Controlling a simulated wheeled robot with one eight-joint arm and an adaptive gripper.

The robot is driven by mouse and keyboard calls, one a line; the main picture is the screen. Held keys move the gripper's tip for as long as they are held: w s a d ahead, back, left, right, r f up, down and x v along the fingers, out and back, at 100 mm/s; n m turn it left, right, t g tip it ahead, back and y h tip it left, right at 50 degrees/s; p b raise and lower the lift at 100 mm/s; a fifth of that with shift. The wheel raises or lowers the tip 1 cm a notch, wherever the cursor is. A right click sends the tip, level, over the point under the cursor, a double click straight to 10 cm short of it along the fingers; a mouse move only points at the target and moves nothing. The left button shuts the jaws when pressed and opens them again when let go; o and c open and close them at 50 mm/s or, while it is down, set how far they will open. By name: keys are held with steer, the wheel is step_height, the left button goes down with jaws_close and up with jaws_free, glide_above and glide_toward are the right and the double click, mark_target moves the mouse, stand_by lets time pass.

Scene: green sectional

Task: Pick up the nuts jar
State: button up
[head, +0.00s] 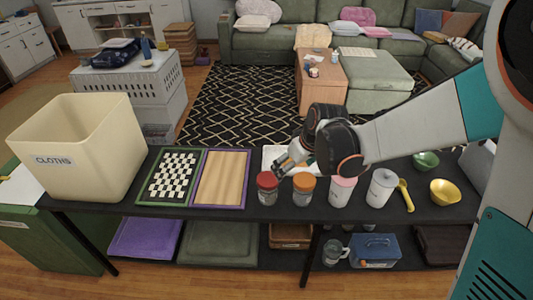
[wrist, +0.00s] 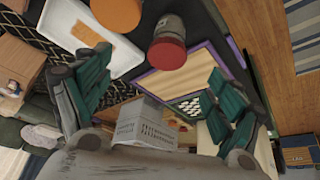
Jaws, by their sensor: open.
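Two lidded jars stand near the front of the dark table: a red-lidded jar (head: 267,189) and an orange-lidded jar (head: 303,190). I cannot read a label on either, so I cannot tell which holds nuts. My gripper (head: 283,163) is above and just behind them, closest to the red-lidded one. In the wrist view my gripper (wrist: 157,92) is open and empty, its two green-padded fingers spread wide. The red lid (wrist: 166,54) shows beyond and between the fingertips, with the orange lid (wrist: 117,14) at the upper edge, partly cut off.
A pink-lidded cup (head: 342,191), a white tumbler (head: 381,188), a yellow spoon (head: 405,194) and a gold bowl (head: 445,192) stand to the right. A checkered board (head: 172,177), a wooden board (head: 220,178) and a cream CLOTHS bin (head: 90,150) are left. A white tray (wrist: 75,28) lies behind the jars.

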steer(key=n+p, duration=0.2)
glide_toward(270, 181)
steer(key=f, duration=0.1)
steer(key=shift+g, duration=0.4)
steer(key=b+x, duration=0.1)
steer(key=x, duration=0.5)
steer(key=w+b+x, duration=0.1)
steer(key=x, duration=0.2)
steer(key=shift+a+b, duration=0.1)
steer(key=shift+b, duration=0.25)
steer(key=shift+w+a+f+b, duration=0.3)
steer(key=shift+w+f, duration=0.1)
steer(key=shift+f, duration=0.3)
steer(key=shift+w+a+f+b, duration=0.3)
steer(key=shift+w+f+b, duration=0.1)
steer(key=shift+f, duration=0.35)
steer(key=shift+w+a+f+b, duration=0.3)
steer(key=shift+w+f, duration=0.1)
steer(key=shift+f, duration=0.3)
steer(key=shift+y, duration=0.3)
steer(key=c, duration=1.2)
